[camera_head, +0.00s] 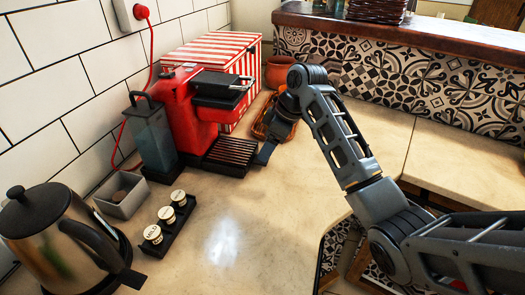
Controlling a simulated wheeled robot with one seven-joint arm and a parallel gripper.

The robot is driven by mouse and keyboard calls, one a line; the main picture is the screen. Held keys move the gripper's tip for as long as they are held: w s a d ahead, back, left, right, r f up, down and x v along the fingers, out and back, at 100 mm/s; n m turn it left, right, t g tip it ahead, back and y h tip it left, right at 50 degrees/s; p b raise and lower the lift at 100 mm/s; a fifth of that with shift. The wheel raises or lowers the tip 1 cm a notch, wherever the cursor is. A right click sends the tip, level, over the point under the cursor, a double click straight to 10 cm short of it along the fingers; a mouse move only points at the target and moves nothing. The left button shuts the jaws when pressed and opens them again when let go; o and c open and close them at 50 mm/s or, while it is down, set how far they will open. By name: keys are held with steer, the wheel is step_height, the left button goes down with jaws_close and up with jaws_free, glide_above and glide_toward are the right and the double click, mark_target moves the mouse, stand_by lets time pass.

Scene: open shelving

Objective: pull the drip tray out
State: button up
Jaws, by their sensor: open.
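The drip tray (231,152) is dark and slatted. It sits low at the front of the red coffee machine (191,108) on the counter. My gripper (265,152) is just right of the tray's right end, low over the counter, with its wrist above and behind it. The gripper is open. It looks close to the tray, but I cannot tell whether it touches it. Part of the gripper is hidden by its own wrist.
A striped box (222,50) stands behind the machine. An orange-brown basket (262,128) and a clay pot (279,72) are behind my wrist. A kettle (62,240), a small grey bin (122,197) and a capsule holder (168,225) stand left. The counter in front (235,220) is clear.

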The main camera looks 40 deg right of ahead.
mark_target(240, 155)
steer(key=shift+x, duration=1.9)
steer(key=shift+c, duration=0.5)
jaws_close()
